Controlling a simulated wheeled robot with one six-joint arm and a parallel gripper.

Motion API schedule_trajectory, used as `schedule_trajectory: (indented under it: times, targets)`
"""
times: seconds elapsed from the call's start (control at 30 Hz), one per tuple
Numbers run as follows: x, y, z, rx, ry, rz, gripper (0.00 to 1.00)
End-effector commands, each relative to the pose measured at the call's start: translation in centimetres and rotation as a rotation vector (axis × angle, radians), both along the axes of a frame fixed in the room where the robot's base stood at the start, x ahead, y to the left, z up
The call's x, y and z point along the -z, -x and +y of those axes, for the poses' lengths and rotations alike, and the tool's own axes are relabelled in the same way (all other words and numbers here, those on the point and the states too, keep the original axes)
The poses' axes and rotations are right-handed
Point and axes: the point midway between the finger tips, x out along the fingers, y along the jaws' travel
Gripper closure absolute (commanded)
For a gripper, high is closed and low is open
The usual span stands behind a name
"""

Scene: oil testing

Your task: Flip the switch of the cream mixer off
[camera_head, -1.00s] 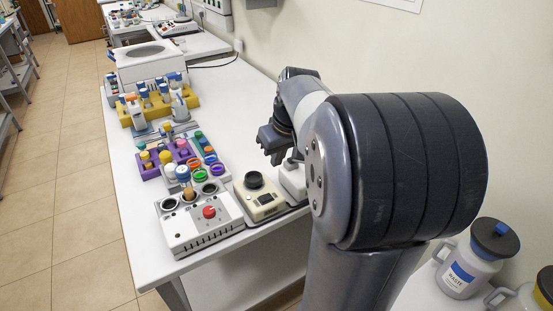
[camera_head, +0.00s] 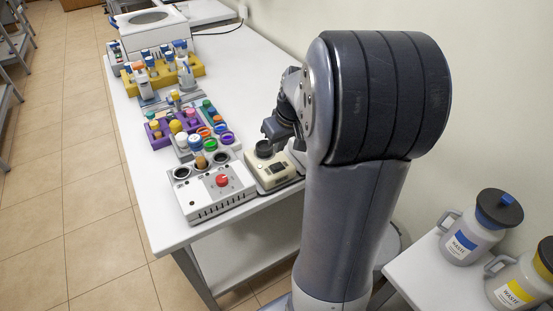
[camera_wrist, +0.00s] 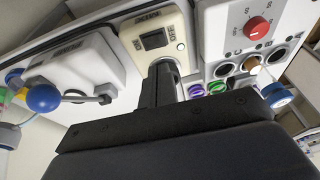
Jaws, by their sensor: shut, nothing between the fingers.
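Which way the rocker is tilted, I cannot tell. My gripper (camera_wrist: 163,66) is shut and empty, its fingertips just short of the switch in the picture. Whether they touch the mixer is unclear. In the head view my gripper (camera_head: 272,135) is at the mixer's back right, partly hidden by my arm.
A white device with a red knob (camera_head: 222,180) stands close left of the mixer. It also shows in the wrist view (camera_wrist: 257,27). Beyond it are colored rings, a purple rack (camera_head: 160,139) and a yellow rack (camera_head: 197,72). A device with a blue ball (camera_wrist: 42,97) lies left.

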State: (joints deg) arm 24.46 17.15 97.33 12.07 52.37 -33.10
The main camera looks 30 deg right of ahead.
Motion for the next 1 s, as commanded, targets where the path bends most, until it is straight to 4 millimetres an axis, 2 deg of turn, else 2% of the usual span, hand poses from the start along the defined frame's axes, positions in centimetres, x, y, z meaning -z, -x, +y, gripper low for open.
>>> schedule_trajectory:
  times: [0.03,0.2,0.4,1.0]
  targets:
    - [1.2,-0.3,0.1,-0.001,-0.003,0.006,1.00]
    - [4.1,-0.7,0.4,0.001,-0.002,0.004,1.00]
    - [6.1,-0.7,0.6,0.000,0.000,0.001,1.00]
    - [7.2,-0.8,0.8,-0.001,0.001,-0.001,1.00]
